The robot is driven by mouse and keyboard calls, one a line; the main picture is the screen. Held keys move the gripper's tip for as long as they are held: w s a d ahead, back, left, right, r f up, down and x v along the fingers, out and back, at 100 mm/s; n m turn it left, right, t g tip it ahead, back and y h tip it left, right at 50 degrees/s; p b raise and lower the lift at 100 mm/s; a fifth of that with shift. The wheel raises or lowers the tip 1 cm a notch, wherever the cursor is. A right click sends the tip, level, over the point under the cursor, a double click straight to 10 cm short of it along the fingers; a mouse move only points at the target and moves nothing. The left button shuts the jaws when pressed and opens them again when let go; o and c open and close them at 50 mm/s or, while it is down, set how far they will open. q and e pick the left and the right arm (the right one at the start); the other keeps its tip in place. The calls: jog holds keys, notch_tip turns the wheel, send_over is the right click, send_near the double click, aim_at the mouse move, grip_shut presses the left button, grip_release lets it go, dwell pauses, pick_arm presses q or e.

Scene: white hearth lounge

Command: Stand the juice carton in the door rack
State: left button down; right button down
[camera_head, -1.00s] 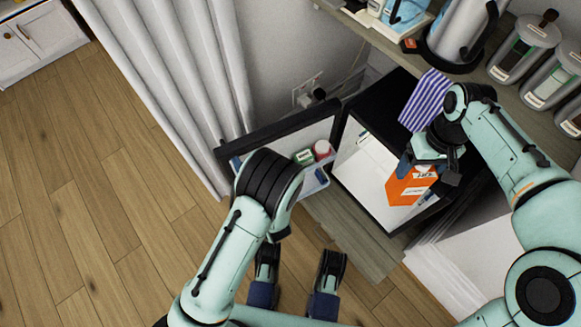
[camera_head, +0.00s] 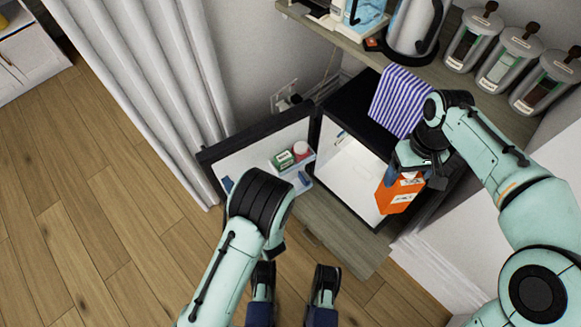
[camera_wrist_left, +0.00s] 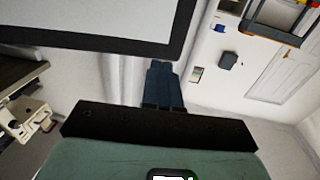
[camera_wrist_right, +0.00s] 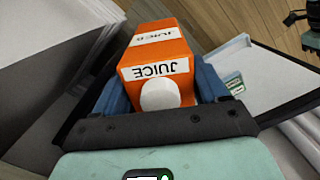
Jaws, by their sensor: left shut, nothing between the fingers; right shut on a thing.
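The orange juice carton (camera_head: 399,193), with a white label, is held by my right gripper (camera_head: 420,168) in front of the open fridge's right side. In the right wrist view, the carton (camera_wrist_right: 158,64) sits between the blue fingers, its white cap toward the camera. The door rack (camera_head: 301,183), on the inside of the open fridge door (camera_head: 245,147), holds a green box and a red-capped jar. My left gripper (camera_head: 228,185) is near the door, mostly hidden behind its arm; its blue fingers are together and empty in the left wrist view (camera_wrist_left: 163,80).
The black fridge (camera_head: 350,110) has a white interior, and a striped cloth (camera_head: 401,100) hangs over its top. A shelf above holds a kettle (camera_head: 412,30) and several canisters (camera_head: 472,40). A curtain (camera_head: 150,80) hangs left of the door. Wooden floor lies open at left.

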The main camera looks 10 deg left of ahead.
pick_arm(q)
jog(key=p+v, duration=0.1)
jog(key=v, duration=0.6)
jog(key=shift+s, duration=0.4)
